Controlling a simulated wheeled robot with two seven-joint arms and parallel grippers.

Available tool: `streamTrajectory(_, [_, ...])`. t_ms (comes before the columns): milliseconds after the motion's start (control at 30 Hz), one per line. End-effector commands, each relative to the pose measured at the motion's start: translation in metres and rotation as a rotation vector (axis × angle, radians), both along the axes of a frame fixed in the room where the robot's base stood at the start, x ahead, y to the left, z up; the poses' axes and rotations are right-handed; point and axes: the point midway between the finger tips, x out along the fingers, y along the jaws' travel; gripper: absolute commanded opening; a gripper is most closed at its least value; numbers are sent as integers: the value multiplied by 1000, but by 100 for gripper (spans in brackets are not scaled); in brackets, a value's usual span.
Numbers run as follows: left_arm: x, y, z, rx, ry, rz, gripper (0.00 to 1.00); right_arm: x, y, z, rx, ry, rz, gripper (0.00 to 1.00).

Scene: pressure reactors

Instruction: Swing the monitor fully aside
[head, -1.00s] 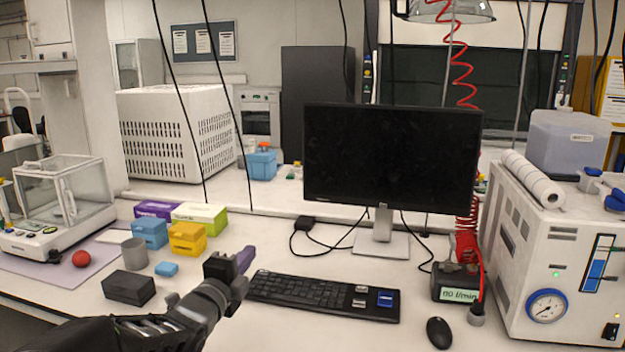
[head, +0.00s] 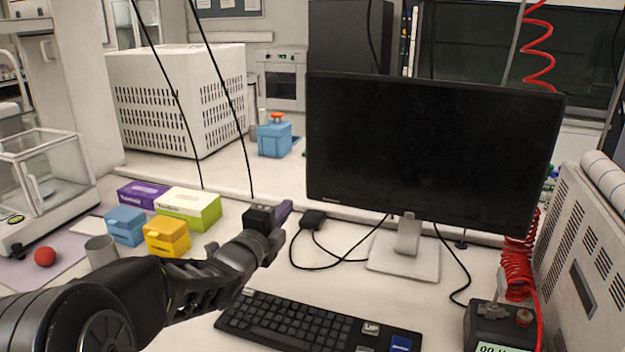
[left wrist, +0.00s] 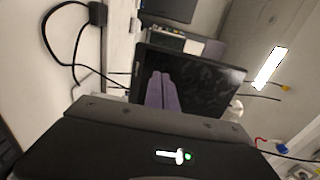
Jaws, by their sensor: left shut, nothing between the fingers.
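The black monitor (head: 425,150) stands upright on a silver stand (head: 405,255) at the back of the bench, its dark screen facing me and slightly turned. My left gripper (head: 282,212) is shut and empty, with purple fingers. It is in front of and to the left of the monitor's lower left corner, apart from it in the head view. In the left wrist view, the purple fingers (left wrist: 162,92) appear in front of the monitor's dark screen (left wrist: 215,85). The right gripper is not in view.
A keyboard (head: 310,325) lies in front of the stand. A black power adapter (head: 313,219) and cables lie left of the stand. A black meter (head: 497,325) and red coiled hose (head: 516,265) are at the right. Tissue boxes (head: 188,207) and blue and yellow boxes stand left.

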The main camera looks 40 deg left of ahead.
Motion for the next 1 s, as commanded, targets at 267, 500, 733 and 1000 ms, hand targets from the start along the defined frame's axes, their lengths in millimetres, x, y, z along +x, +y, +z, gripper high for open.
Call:
streamTrajectory(267, [3,1,0,-1,0,0,0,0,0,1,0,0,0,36])
streamTrajectory(500, [26,8,1,-3,1,-1,0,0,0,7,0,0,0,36])
streamTrajectory(733, [69,20,2,-3,1,-1,0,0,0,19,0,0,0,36])
streamTrajectory(1000, [117,34,2,-4,1,-1,0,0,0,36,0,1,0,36])
